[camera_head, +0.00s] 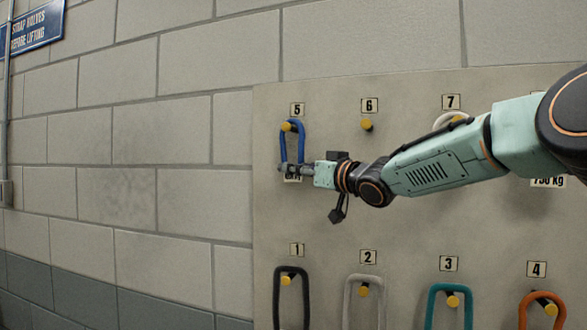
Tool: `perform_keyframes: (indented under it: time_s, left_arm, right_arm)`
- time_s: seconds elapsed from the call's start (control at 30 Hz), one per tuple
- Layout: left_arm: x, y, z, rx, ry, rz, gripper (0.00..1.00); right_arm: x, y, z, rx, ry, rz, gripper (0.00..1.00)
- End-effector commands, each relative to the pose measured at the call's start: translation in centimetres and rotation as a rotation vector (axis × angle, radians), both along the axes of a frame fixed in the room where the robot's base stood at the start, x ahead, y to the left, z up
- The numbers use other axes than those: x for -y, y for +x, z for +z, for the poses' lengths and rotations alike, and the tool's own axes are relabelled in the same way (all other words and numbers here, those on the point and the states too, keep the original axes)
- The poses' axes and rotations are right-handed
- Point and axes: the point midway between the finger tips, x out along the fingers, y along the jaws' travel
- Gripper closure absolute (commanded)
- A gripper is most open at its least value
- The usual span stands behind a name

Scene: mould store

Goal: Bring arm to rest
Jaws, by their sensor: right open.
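My right arm reaches in from the right, across a pale board (330,220) on the wall. Its gripper (291,167) is open and lies in front of the lower end of a blue loop (301,141). The loop hangs on the yellow peg (287,127) under label 5. I cannot tell whether the fingers touch the loop. The label below it is partly hidden by the gripper. My left gripper is not in view.
Pegs 1 to 4 below hold a black loop (277,300), a grey loop (347,300), a teal loop (430,305) and an orange loop (523,310). Peg 6 (367,125) is bare. A white loop (440,121) at 7 is partly behind my arm.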

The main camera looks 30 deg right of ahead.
Motion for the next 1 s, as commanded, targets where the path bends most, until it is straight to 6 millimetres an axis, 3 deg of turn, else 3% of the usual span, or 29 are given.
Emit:
perform_keyframes:
  time_s: [0.3,0.67,0.77,1.0]
  left_arm:
    - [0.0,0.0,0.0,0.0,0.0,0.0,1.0]
    - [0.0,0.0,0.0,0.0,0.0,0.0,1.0]
    - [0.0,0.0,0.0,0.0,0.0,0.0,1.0]
    - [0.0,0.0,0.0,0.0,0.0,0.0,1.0]
  right_arm:
    - [0.7,-3.6,-0.2,0.001,0.003,0.0,0.57]
    - [0.5,-3.9,-1.1,-0.012,0.001,0.004,0.57]
    - [-0.8,-3.3,-3.9,-0.062,0.004,0.017,0.57]
    - [-5.3,-2.5,-16.1,-0.272,0.033,0.049,0.57]
